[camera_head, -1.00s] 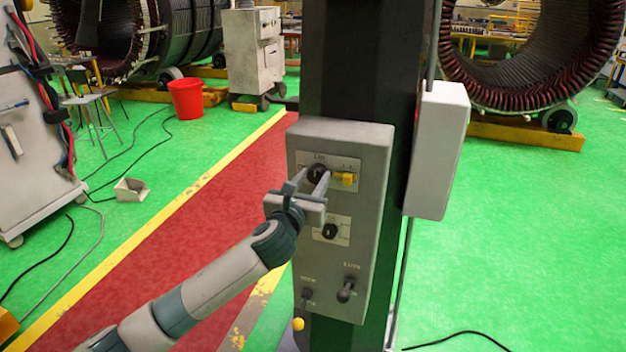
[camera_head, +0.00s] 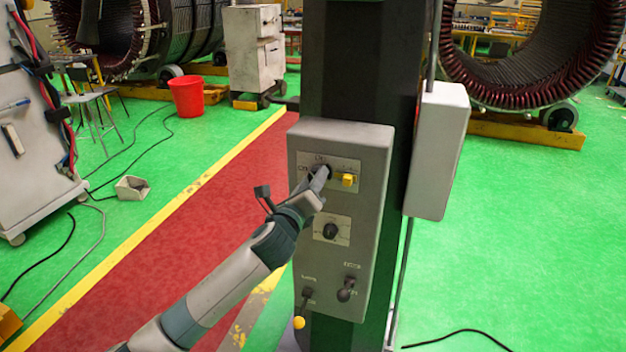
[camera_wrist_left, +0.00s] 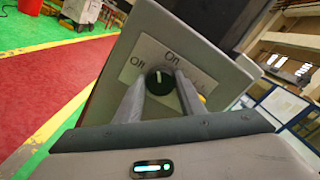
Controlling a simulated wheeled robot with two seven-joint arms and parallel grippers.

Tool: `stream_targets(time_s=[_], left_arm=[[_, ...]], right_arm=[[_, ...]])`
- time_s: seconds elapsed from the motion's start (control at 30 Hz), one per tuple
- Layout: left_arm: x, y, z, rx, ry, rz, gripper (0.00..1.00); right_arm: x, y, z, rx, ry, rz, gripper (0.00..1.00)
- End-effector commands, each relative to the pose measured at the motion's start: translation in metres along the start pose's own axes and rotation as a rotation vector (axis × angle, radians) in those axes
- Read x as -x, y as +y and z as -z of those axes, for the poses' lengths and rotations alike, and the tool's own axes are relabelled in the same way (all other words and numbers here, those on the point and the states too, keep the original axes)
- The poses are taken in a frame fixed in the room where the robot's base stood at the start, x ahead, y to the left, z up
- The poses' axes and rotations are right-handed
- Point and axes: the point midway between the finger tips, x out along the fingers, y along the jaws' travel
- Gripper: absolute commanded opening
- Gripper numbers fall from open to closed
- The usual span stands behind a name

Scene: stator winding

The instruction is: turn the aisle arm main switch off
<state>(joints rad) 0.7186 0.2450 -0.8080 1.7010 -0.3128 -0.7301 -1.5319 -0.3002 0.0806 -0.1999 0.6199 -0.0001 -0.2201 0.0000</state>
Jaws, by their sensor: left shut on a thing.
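The main switch is a round black knob (camera_wrist_left: 160,84) with a white mark, on a pale plate (camera_wrist_left: 145,50) labelled "Off" and "On". In the wrist view its mark points roughly straight up, between the two words and nearer "On". In the head view, the knob (camera_head: 318,170) is partly hidden by my gripper, at the top of the grey control box (camera_head: 360,220). My left gripper (camera_head: 322,178) reaches it from the lower left and is rolled. In the wrist view, the fingers of my left gripper (camera_wrist_left: 160,80) are on both sides of the knob, shut on it.
A yellow switch (camera_head: 347,180) sits just right of the knob. The box is on a dark column (camera_head: 360,60); a white box (camera_head: 437,150) is to the right.

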Motion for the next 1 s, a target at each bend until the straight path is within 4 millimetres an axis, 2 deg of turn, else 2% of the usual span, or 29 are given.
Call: stream_targets(time_s=[0.6, 1.0], left_arm=[[-0.0001, 0.0023, 0.0003, 0.584, -0.001, 0.000, 0.13], [-0.0002, 0.0036, 0.0006, 0.832, -0.002, 0.000, 0.13]], right_arm=[[0.0030, -0.0008, 0.0007, 0.000, 0.001, 0.001, 0.31], [0.0035, -0.0011, 0.0009, 0.000, 0.001, 0.001, 0.31]])
